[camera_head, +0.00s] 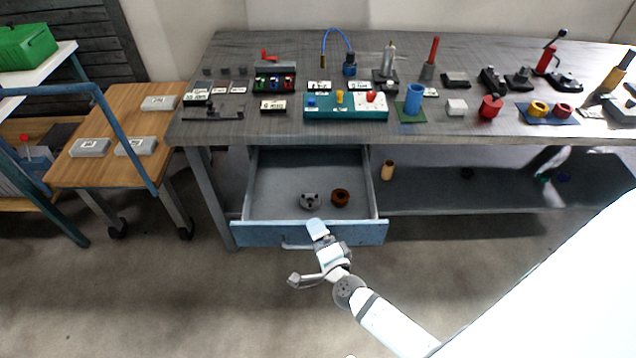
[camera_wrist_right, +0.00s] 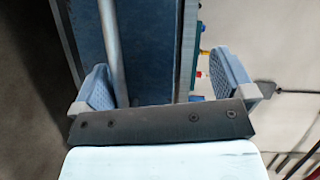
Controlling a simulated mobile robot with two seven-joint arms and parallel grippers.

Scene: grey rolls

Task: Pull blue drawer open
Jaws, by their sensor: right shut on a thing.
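The blue drawer (camera_head: 262,235) under the workbench is pulled out, and its grey inside shows. A grey metal part (camera_head: 310,201) and a brown ring (camera_head: 340,197) lie in it. Its bar handle (camera_head: 296,246) is on the front, partly hidden by my right gripper (camera_head: 306,254). In the right wrist view, the handle (camera_wrist_right: 112,45) and the drawer front (camera_wrist_right: 150,50) lie between the widely spaced fingers of my right gripper (camera_wrist_right: 165,85). The handle is close to the left finger; contact at the right finger is unclear. My right gripper is shut on the drawer. My left gripper is not in view.
The workbench (camera_head: 230,55) holds several tools and parts, with a teal board (camera_head: 345,112) above the drawer. A wooden table (camera_head: 120,105) with grey boxes stands to the left. The floor before the drawer is clear.

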